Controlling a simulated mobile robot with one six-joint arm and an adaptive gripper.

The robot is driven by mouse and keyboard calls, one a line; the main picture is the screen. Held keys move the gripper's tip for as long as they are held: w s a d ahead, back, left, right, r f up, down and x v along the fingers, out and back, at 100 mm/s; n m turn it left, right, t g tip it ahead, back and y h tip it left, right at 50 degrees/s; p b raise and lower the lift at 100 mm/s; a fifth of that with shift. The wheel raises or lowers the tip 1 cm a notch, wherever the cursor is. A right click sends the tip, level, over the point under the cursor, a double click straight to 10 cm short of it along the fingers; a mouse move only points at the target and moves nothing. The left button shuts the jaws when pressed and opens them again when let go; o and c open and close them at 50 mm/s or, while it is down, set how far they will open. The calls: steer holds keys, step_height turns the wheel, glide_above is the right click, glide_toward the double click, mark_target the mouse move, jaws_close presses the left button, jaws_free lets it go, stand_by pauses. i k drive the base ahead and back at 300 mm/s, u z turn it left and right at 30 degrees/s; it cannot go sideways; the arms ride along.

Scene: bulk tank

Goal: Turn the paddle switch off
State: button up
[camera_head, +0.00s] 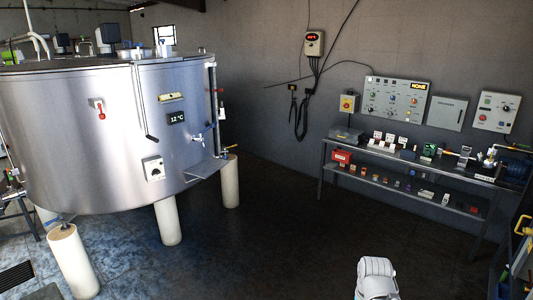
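The paddle switch is not certain in the camera_head view. A small red lever on a pale plate (98,104) sits on the front of the steel tank (60,150). A white box with a dark knob (153,168) sits lower on the tank's right side. Both are too small for me to read their on or off position. A white rounded part of my own arm shows at the bottom edge, right of the middle. My gripper is not in view, so its relation to the switches does not show.
The tank stands on pale round legs (167,221). A drain shelf (200,169) and tap stick out at its right. A workbench (370,151) with several small parts stands along the back wall below control panels (395,98). The dark floor (265,225) between is clear.

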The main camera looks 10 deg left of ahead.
mark_target(155, 172)
steer(key=u, duration=0.3)
steer(key=i, duration=0.65)
steer(key=u, duration=0.85)
steer(key=i, duration=0.9)
steer(key=u, duration=0.25)
steer(key=k, duration=0.9)
steer(key=u, duration=0.1)
steer(key=i, duration=0.4)
steer(key=u, duration=0.05)
